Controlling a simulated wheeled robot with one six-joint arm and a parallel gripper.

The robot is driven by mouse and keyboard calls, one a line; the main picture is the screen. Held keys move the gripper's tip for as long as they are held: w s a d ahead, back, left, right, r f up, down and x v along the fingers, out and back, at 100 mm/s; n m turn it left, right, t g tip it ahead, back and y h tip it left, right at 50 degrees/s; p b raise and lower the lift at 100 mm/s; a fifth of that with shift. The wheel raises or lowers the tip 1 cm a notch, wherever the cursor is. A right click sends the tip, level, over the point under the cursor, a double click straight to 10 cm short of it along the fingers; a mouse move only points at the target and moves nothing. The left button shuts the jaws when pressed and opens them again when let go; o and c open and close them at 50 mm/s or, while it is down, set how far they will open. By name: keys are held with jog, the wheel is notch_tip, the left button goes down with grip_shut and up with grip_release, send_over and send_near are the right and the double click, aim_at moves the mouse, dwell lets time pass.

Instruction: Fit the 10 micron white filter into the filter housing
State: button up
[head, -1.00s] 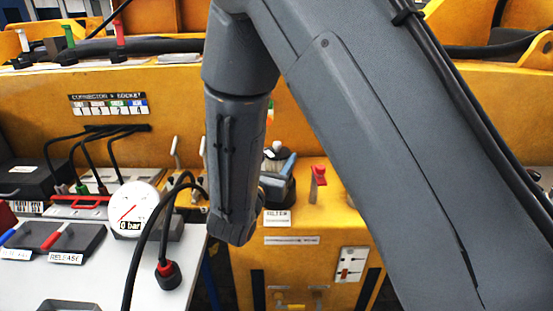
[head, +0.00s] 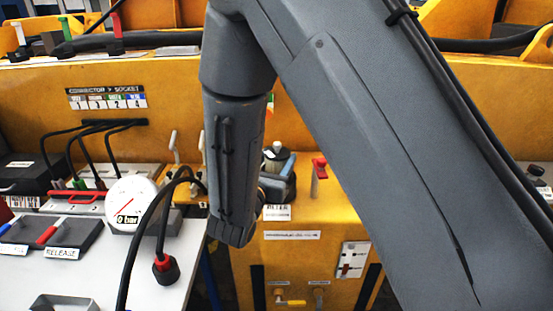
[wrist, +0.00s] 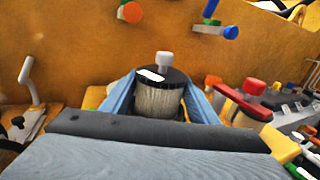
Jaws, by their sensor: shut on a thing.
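In the wrist view, my gripper (wrist: 159,88) has its two blue-grey fingers on either side of a pale, ribbed filter (wrist: 158,101) and is shut on it. The filter has a black top with a white label and a white knob; I cannot read the label. In the head view, the filter's top (head: 275,154) shows beside a blue finger (head: 288,164), just past my arm. It is above the yellow block with the filter label (head: 277,212). The housing is hidden by my gripper and arm, so I cannot tell whether the filter sits in it.
A red-handled valve (head: 318,172) stands close to the right of my gripper. A pressure gauge (head: 131,204) reading 0 bar, a black cable with a red-ringed plug (head: 165,268) and a release lever (head: 53,233) are at left. The yellow wall (head: 330,110) rises behind.

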jog(key=shift+f+b, duration=0.8)
jog(key=shift+f, duration=0.25)
jog(key=o, duration=1.2)
jog(key=shift+b+v, duration=0.9)
jog(key=shift+v, duration=3.05)
